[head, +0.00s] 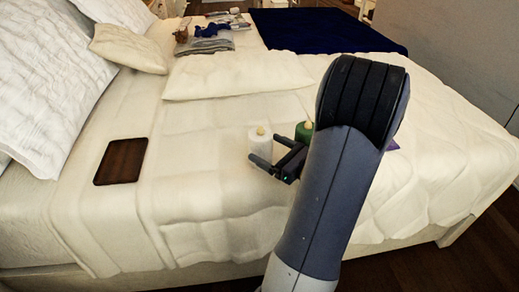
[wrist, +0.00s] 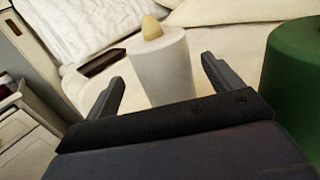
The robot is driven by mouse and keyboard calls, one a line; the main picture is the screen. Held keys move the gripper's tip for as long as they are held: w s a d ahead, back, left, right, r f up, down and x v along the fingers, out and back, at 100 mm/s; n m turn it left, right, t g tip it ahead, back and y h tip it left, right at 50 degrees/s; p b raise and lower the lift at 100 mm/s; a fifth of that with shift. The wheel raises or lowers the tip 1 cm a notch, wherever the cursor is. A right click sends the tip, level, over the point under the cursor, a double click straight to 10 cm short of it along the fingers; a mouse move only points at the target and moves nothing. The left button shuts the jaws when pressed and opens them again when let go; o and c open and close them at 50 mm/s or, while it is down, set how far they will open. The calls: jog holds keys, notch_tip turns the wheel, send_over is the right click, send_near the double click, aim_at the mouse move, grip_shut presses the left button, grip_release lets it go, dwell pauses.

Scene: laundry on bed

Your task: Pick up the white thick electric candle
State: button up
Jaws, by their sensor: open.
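The white thick electric candle (head: 260,142) stands upright on the bed in the head view, with a pale yellowish flame tip on top. In the wrist view the white candle (wrist: 162,68) is straight ahead, between the two fingers in the picture. My gripper (head: 274,150) is open and empty, close to the candle on its near side. In the wrist view my gripper (wrist: 162,75) has its fingers spread on either side of the candle's lower part. Whether they touch it I cannot tell. The candle's base is hidden behind the gripper in the wrist view.
A green candle (head: 303,132) stands just right of the white one, partly behind my arm; it is also close at right in the wrist view (wrist: 295,85). A dark brown tray (head: 121,161) lies left. A cushion (head: 235,75) lies behind. The bed between tray and candle is clear.

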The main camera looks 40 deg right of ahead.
aim_at(256, 139)
jog(key=shift+w+a+r+b, duration=0.15)
jog(key=shift+w+b, duration=0.1)
jog(key=shift+w, duration=1.15)
jog(key=shift+w+a+r+b, duration=0.15)
jog(key=shift+w+b, duration=0.1)
jog(key=shift+w, duration=1.15)
jog(key=c, duration=1.2)
jog(key=shift+o, duration=0.2)
